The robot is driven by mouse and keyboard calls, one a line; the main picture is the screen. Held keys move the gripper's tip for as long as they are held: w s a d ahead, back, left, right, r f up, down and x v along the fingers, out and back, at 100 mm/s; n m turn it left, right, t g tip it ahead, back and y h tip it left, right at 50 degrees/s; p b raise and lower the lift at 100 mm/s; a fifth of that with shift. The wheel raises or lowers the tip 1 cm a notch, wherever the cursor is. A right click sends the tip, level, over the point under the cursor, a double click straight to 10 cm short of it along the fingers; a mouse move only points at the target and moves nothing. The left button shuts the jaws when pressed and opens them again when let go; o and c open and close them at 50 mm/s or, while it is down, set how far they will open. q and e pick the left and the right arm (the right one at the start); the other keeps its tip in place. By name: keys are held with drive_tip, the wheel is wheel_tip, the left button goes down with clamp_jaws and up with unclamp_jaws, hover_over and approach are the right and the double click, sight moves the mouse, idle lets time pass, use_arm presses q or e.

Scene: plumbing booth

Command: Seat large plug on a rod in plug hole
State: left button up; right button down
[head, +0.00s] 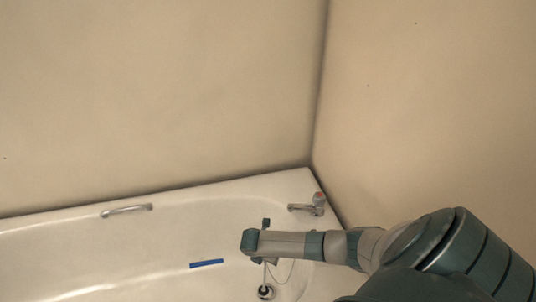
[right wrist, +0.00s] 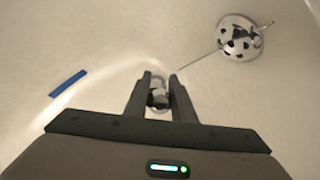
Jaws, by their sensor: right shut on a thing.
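My right gripper (right wrist: 160,78) is shut on the large plug on a rod (right wrist: 158,98), which shows only partly between the fingers in the right wrist view. In the head view my right gripper (head: 265,262) is over the tub, and the thin rod runs down from it to a dark and pale round end (head: 265,292). The plug hole cannot be made out apart from this round end, so I cannot tell whether the plug is above it or in it. My left gripper is not in view.
A chrome plate with holes (right wrist: 241,37) has a thin chain or wire running toward my gripper. A blue strip (head: 207,263) lies on the white tub (head: 60,262). A grab handle (head: 127,210) and a tap (head: 317,204) are along its rim. Walls close in behind and right.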

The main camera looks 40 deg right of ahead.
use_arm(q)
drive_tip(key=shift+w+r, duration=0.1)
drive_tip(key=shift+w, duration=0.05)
use_arm(e)
drive_tip(key=shift+f, duration=0.1)
